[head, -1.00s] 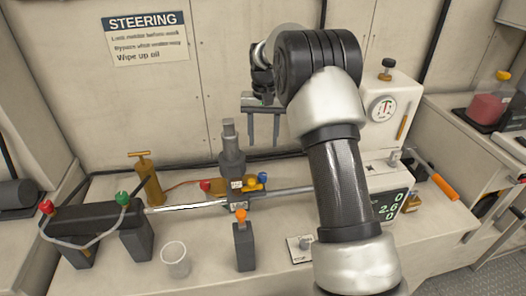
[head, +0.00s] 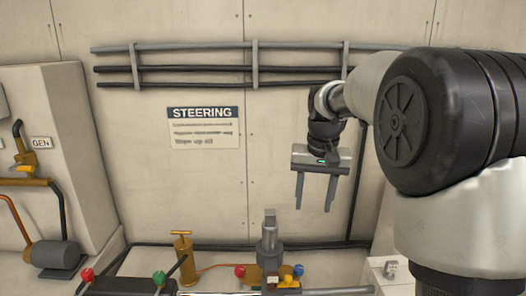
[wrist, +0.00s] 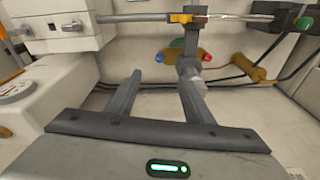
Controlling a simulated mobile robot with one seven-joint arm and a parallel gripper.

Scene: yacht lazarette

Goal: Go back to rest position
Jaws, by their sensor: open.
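My gripper (head: 314,192) hangs in front of the back wall, to the right of the STEERING sign (head: 203,127), with its two fingers pointing down. The fingers are apart with nothing between them. In the wrist view my gripper (wrist: 158,82) is also open and empty. Beyond its fingers the wrist view shows the steering gear with its horizontal rod (wrist: 145,18), clear of the fingers. My arm's large dark joint fills the right of the head view and hides what lies behind it.
A grey upright fitting (head: 269,240) and a brass pump (head: 183,255) stand on the bench below. Red and green knobs (head: 158,278) show at the lower left. Pipes (head: 190,67) run along the wall above. A GEN-labelled cabinet (head: 75,150) stands at left.

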